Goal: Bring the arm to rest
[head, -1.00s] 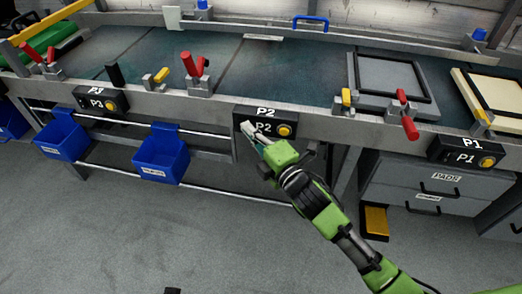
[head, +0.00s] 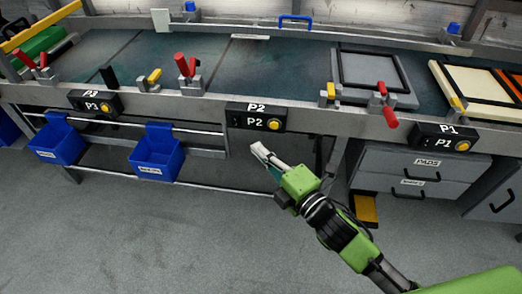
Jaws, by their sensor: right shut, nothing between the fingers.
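My right gripper (head: 262,152) is at the end of the green and black arm that comes in from the lower right in the head view. It is shut and empty. It hangs in front of the bench, just below the P2 control box (head: 256,117), with a small gap in the picture between its tips and the box. The box has a yellow button (head: 274,125), which is in full view. My left gripper is not in view.
The long bench (head: 215,110) carries red-handled clamps (head: 187,66) and a grey framed panel (head: 372,75). Blue bins (head: 157,152) hang below at the left. A P1 box (head: 446,137) and grey drawers (head: 416,166) stand at the right. The floor in front is clear.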

